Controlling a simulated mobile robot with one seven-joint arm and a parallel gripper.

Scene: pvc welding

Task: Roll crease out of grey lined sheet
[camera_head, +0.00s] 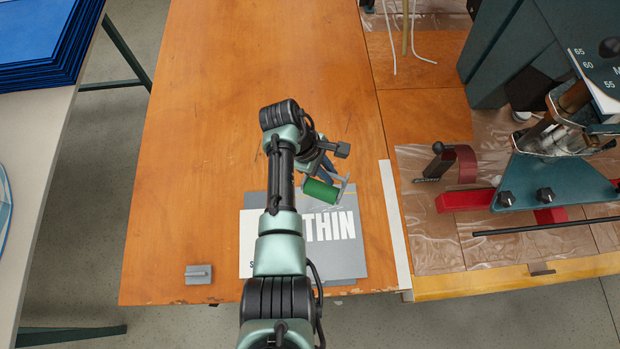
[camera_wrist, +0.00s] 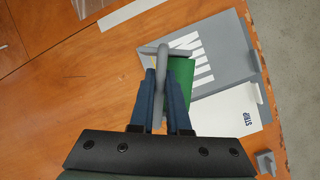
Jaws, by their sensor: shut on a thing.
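The grey sheet (camera_head: 345,263) with large white "THIN" lettering lies on the wooden table near its front edge, and it also shows in the wrist view (camera_wrist: 232,66). A white card or panel (camera_head: 251,245) covers its left part; no crease can be made out. My gripper (camera_head: 326,168) is shut on the grey handle of a roller with a green cylinder (camera_head: 320,191). In the wrist view, the handle stands between the blue fingers (camera_wrist: 161,78), with the green cylinder (camera_wrist: 180,78) beside them. The roller overlaps the sheet's far edge; I cannot tell whether it touches.
A small grey block with a handle (camera_head: 198,274) sits at the table's front left. A pale strip (camera_head: 394,225) runs along the right side. A teal machine with red parts (camera_head: 558,180) stands on the right bench. The table's far and left areas are clear.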

